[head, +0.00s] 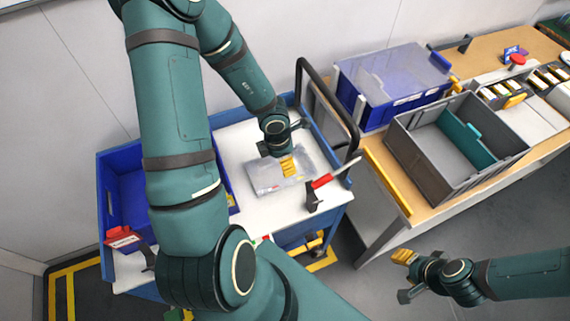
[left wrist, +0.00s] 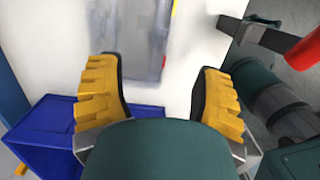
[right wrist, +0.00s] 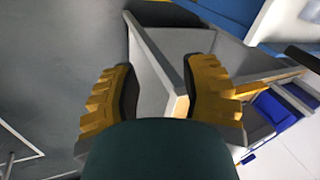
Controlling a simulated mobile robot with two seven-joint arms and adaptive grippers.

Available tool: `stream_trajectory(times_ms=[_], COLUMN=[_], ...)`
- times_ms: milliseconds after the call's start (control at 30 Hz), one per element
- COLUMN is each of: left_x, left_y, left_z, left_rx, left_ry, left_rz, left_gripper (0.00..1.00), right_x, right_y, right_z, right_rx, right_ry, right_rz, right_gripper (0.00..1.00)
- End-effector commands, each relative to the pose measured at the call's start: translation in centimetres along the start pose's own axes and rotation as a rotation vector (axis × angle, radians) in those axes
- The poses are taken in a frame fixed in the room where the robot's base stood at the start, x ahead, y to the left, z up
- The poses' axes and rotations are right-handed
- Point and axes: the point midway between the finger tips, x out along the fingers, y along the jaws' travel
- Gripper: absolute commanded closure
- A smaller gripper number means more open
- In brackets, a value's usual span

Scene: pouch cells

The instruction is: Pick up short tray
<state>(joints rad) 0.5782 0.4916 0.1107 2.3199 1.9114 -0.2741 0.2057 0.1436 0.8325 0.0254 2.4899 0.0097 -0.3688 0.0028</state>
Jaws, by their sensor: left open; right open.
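A shallow, translucent grey tray (head: 262,184), which looks like the short tray, lies flat on the white cart top. It also shows in the left wrist view (left wrist: 140,40), ahead of the fingers. My left gripper (head: 288,167) is over the tray in the head view, pointing down, and hides part of it. Its yellow fingers stand apart in the left wrist view (left wrist: 160,97) with nothing between them. I cannot tell whether they touch the tray. My right gripper (head: 405,274) is open and empty over the floor, in front of the bench.
A blue bin (head: 128,195) sits at the cart's left. A red-handled clamp (head: 316,186) stands by the cart's front right edge, near the tray. The bench holds a grey crate (head: 410,150) and a lidded blue box (head: 385,85). A black handle (head: 330,95) rises at the cart's right.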

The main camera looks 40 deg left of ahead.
Motion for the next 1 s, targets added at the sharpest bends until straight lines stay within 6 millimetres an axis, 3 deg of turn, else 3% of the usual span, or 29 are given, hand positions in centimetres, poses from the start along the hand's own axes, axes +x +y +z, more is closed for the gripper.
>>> stream_trajectory(times_ms=[33, 300, 767, 1000], left_x=[1.4, 5.7, 8.1, 11.0], left_y=[-0.1, -0.1, -0.1, -0.2], left_z=[-0.1, 0.0, 0.0, -0.1], left_rx=[0.002, 0.004, 0.002, 0.004], left_ry=[0.001, 0.001, 0.001, 0.001], left_rz=[-0.002, -0.001, -0.001, -0.001], left_gripper=[0.33, 0.33, 0.33, 0.33], right_x=[1.1, 4.4, 6.0, 8.2], right_y=[0.4, 1.5, 2.1, 2.9], right_z=[0.2, 0.7, 1.5, 2.5], right_rx=[0.0, 0.0, -0.006, -0.012], right_ry=[-0.001, -0.003, -0.02, -0.04], right_rz=[0.002, 0.008, 0.006, 0.004], right_gripper=[0.56, 0.56, 0.56, 0.56])
